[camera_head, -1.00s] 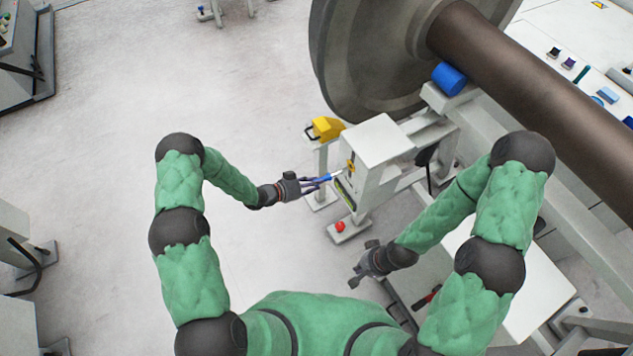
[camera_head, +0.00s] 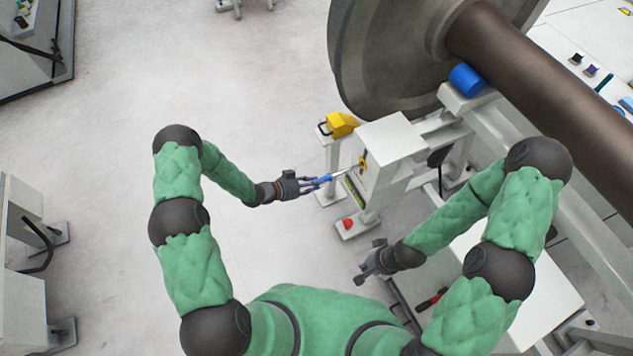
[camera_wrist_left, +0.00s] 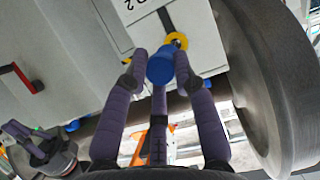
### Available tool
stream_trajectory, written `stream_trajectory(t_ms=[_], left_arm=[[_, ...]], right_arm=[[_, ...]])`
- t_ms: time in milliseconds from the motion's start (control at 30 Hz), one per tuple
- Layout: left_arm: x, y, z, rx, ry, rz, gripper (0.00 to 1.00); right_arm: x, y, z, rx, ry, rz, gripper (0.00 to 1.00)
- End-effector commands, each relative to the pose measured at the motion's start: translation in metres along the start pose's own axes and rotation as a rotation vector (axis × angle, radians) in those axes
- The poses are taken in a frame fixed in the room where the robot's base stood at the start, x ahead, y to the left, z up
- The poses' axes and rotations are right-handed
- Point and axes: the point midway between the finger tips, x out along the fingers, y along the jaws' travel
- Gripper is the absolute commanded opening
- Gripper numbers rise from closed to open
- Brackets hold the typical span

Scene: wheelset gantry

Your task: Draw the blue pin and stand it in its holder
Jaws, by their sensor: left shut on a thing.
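My left gripper (camera_head: 318,182) is shut on the blue pin (camera_head: 325,179), beside the grey box (camera_head: 387,138). The pin's pale shaft points at the yellow ring (camera_head: 362,163) on the box's face; I cannot tell if its tip is inside. In the left wrist view the fingers (camera_wrist_left: 160,75) close around the pin's blue head (camera_wrist_left: 161,66), and the yellow ring (camera_wrist_left: 177,40) shows just behind it. My right gripper (camera_head: 364,272) hangs empty near the box's foot; its opening is unclear. I cannot make out the pin's holder for certain.
A yellow block (camera_head: 342,124) with a black handle tops a post beside the box. A red knob (camera_head: 347,223) sits low on a foot plate. The large wheel (camera_head: 385,60) and axle (camera_head: 520,55) stand behind.

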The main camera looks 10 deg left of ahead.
Motion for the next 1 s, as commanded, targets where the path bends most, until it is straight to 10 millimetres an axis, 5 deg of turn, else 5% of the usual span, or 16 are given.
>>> stream_trajectory(t_ms=[1000], left_arm=[[-0.037, 0.0, 0.015, 0.0, 0.0, -0.001, 0.0]], right_arm=[[0.002, 0.001, 0.0, 0.0, 0.0, 0.0, 0.0]])
